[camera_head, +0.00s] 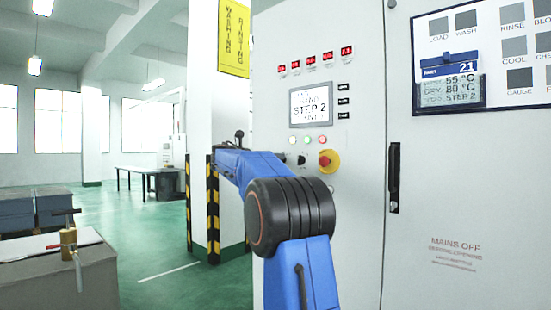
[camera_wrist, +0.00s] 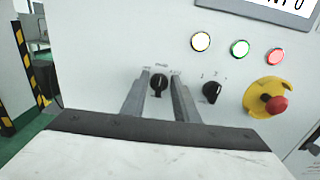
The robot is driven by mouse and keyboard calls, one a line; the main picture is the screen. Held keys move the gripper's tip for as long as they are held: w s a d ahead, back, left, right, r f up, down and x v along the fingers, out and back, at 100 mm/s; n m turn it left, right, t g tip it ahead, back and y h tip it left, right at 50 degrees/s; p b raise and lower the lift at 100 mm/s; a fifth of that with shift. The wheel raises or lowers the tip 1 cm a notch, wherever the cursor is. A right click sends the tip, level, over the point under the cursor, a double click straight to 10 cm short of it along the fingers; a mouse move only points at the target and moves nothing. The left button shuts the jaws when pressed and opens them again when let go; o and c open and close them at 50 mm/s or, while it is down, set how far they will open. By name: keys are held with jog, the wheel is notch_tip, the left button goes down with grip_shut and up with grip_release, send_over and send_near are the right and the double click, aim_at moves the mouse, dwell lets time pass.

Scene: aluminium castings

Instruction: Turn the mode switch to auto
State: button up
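The mode switch (camera_wrist: 158,82) is a small black rotary knob on the pale cabinet front, with small printed labels above it. The middle label seems to read HAND and the right one AUTO. Its grip looks about upright, towards the middle label. My gripper (camera_wrist: 160,76) is open, one finger on each side of this knob in the wrist view. I cannot tell whether the fingers touch it. In the head view the gripper is mostly hidden behind my blue arm. The cabinet display (camera_head: 311,105) shows HAND and STEP 2.
A second black knob (camera_wrist: 212,91) sits close right of the switch. Further right is a red emergency stop (camera_wrist: 275,104) on a yellow plate. White, green and red lamps are above. A striped post (camera_head: 213,210) stands left of the cabinet, and a grey bench (camera_head: 60,285) at lower left.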

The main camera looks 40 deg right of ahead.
jog(key=shift+d, duration=0.3)
grip_shut()
jog(key=shift+s+f+m, duration=0.1)
jog(key=shift+s+m, duration=0.05)
jog(key=shift+m, duration=1.3)
jog(key=shift+s+f+m, duration=0.1)
jog(key=shift+s+m, duration=0.1)
jog(key=shift+m, duration=1.2)
jog(key=shift+s+f+m, duration=0.1)
jog(key=shift+s+m, duration=0.05)
jog(key=shift+m, duration=1.3)
